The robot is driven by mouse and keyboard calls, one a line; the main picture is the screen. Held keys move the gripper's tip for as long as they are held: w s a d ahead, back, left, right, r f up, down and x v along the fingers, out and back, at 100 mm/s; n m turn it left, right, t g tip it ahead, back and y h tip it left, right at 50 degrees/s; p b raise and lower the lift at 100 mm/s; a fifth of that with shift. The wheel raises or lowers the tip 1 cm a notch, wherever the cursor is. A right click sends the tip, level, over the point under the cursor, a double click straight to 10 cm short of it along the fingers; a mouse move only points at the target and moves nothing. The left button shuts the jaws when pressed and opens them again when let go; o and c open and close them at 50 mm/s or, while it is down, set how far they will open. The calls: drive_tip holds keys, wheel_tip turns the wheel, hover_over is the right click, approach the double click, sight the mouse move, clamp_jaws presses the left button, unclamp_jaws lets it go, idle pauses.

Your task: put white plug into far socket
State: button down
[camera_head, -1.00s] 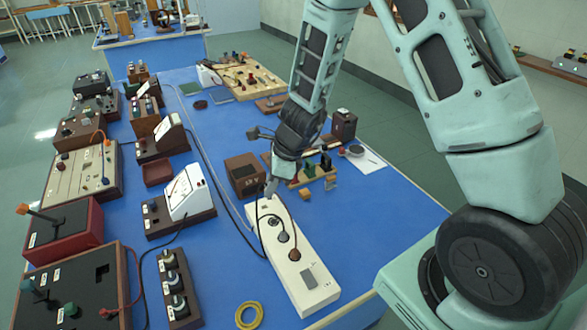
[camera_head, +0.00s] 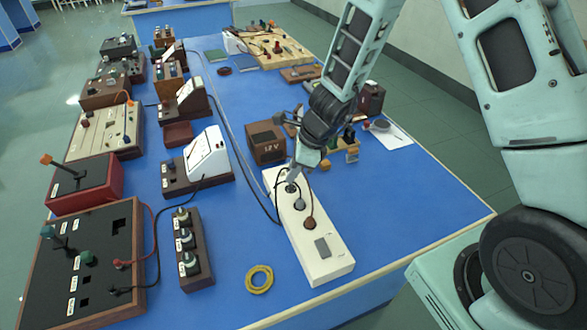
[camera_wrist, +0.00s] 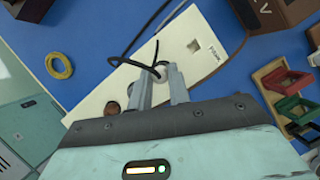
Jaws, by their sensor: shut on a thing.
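The long white socket strip (camera_head: 323,262) lies on the blue bench. A brown plug (camera_head: 309,223) sits in its near socket and a grey plug (camera_head: 299,204) in its middle one. My gripper (camera_head: 292,181) is over the strip's far end, shut on the white plug, which its fingers mostly hide. In the wrist view, the fingers (camera_wrist: 161,80) point at the strip, with a pale piece (camera_wrist: 158,76) and black cords at their tips. A pale round far socket (camera_wrist: 193,45) shows beyond them. I cannot tell whether the held plug touches the strip.
A brown 12 V box (camera_head: 266,146) stands just beyond the strip. A rack of colored pieces (camera_wrist: 290,95) is close to its right. A yellow ring (camera_head: 259,280) and a three-knob block (camera_head: 187,250) lie to the left. Black cords loop beside the strip. Bench to its right is clear.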

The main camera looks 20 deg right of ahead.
drive_tip(key=shift+f+b, duration=1.4)
drive_tip(key=shift+f, duration=0.3)
drive_tip(key=c, duration=1.2)
unclamp_jaws()
drive_tip(key=shift+c, duration=0.2)
drive_tip(key=shift+r, duration=0.1)
drive_tip(key=p+v, duration=0.4)
drive_tip(key=v, duration=1.3)
drive_tip(key=shift+r, duration=0.15)
